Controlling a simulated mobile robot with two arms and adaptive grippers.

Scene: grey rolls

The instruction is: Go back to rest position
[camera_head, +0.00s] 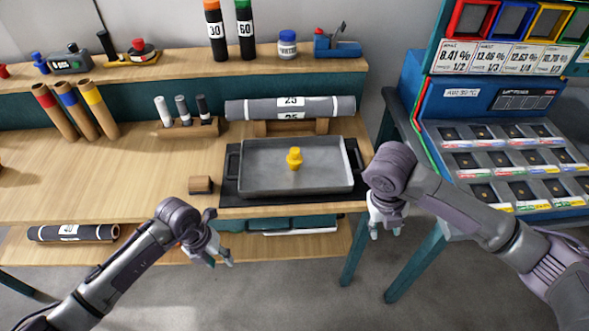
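My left gripper (222,259) hangs in front of the bench's front edge, below and left of the grey tray. It points down and holds nothing that I can see. My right gripper (384,232) hangs in front of the bench's right end, between the bench and the blue machine, also pointing down. No object shows in it. The fingers of both are small in view. Both are apart from the things on the bench.
A grey tray (252,181) with a yellow piece (294,158) lies on the wooden bench (100,185). A small wooden block (201,185) sits left. The blue machine (455,103) stands right.

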